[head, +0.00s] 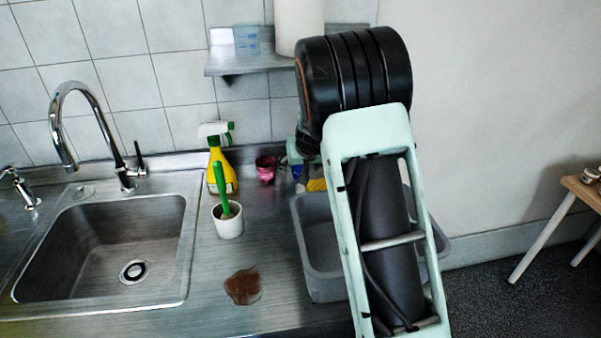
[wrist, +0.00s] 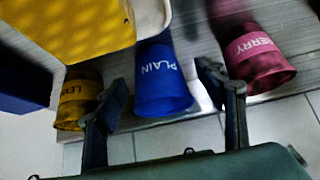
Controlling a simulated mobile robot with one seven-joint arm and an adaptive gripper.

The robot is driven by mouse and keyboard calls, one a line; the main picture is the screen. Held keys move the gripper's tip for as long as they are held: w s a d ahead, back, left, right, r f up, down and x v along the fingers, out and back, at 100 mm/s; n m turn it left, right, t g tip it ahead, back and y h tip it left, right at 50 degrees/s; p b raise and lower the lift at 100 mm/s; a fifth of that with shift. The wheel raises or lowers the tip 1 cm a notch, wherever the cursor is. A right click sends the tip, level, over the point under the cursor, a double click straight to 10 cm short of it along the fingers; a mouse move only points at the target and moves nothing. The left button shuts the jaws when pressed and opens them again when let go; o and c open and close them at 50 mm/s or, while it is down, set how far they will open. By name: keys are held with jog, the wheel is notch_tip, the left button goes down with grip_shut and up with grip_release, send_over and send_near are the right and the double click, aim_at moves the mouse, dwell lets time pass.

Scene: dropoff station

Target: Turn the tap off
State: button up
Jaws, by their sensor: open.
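The tap is a chrome gooseneck (head: 75,115) over the left sink in the head view. Its slim lever (head: 139,160) stands upright beside the base. I cannot make out a water stream below the spout. My gripper (wrist: 163,80) is open in the wrist view, its two dark fingers apart with a blue cup marked PLAIN (wrist: 162,95) showing beyond and between them. I cannot tell if they touch the cup. In the head view my arm hides most of the gripper, which is on the right side of the counter, well away from the tap. The tap is not in the wrist view.
A steel sink (head: 120,225), yellow spray bottle (head: 221,168), white pot with green-handled brush (head: 228,222), brown spill (head: 243,286) and grey tub (head: 318,262) line the counter. Pink (wrist: 258,62) and yellow (wrist: 74,103) cups flank the blue one. A shelf (head: 235,65) hangs above.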

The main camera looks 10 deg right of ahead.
jog(key=c, duration=1.3)
jog(key=shift+c, duration=0.2)
